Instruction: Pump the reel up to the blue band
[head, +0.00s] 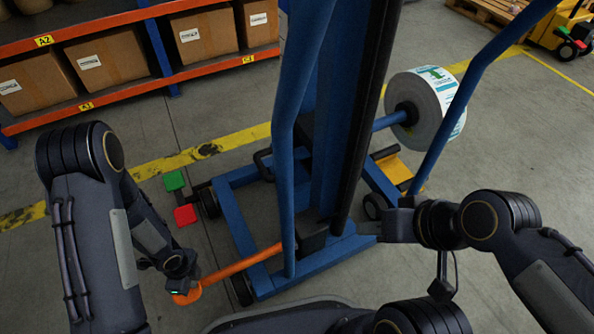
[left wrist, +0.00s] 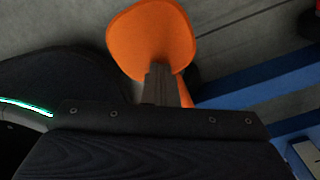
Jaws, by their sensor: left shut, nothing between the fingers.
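The white label reel (head: 427,108) sits on a horizontal arm on the right side of the blue lifting stand (head: 333,255). An orange pump pedal (head: 240,264) sticks out low from the stand towards the left and ends in a rounded pad. My left gripper (head: 187,286) is shut and empty, right over or against that pad; contact cannot be told. In the left wrist view the shut fingers (left wrist: 160,85) overlap the orange pad (left wrist: 150,38). My right gripper (head: 368,228) is beside the mast's base; its jaw state is unclear. I cannot make out a blue band.
A green pedal (head: 174,181) and a red pedal (head: 185,215) lie left of the stand. Orange-edged shelving (head: 180,65) with cardboard boxes stands at the back left. A yellow machine (head: 565,32) is at the far right. The floor between shelving and stand is free.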

